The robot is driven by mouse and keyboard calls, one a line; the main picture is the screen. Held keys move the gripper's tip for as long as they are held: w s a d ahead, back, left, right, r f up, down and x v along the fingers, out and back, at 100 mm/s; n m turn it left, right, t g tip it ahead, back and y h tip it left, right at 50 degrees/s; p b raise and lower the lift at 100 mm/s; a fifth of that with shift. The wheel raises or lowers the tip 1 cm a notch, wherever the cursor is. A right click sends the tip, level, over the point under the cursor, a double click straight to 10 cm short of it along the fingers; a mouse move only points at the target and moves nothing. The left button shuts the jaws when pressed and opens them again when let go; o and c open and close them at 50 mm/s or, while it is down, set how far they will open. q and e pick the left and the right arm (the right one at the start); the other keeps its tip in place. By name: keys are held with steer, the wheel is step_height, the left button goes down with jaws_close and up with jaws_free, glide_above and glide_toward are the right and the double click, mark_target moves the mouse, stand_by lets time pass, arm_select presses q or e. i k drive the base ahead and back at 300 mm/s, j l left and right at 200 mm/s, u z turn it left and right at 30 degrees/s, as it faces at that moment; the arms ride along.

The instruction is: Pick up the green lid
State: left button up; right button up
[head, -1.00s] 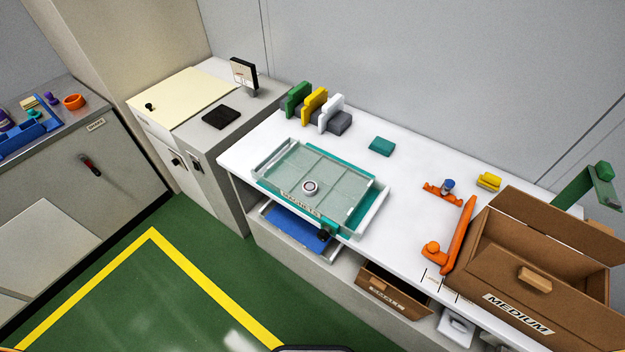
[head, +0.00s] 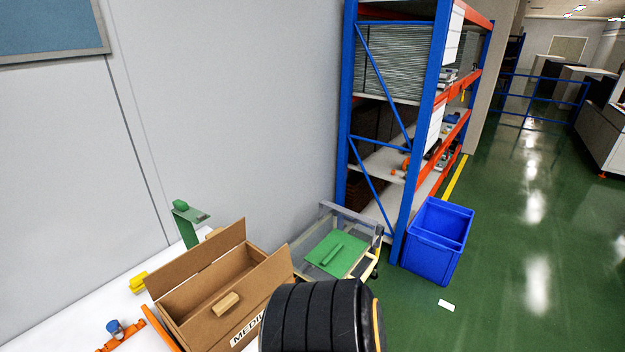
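The green lid (head: 325,262) is a flat green panel with a raised bar-like handle. It lies in a clear-sided cart (head: 301,259) on the floor, past the brown box and left of the blue shelf. The black ribbed part of my own body at the bottom centre covers the area just in front of the cart. Neither of my grippers is in view.
A brown box (head: 207,270) marked MEDIUM stands open on the white table (head: 52,328). A blue bin (head: 432,258) stands right of the cart, beside a blue and orange shelf (head: 346,140). Green floor (head: 505,270) is open at right.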

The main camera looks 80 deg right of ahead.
mark_target(335, 255)
steer(key=z, duration=2.9)
steer(key=i+l+u, duration=0.1)
steer(key=u, duration=0.4)
steer(key=l+u, duration=0.15)
steer(key=u, duration=0.35)
steer(key=i+l+u, duration=0.1)
steer(key=u, duration=0.35)
steer(key=l, duration=0.1)
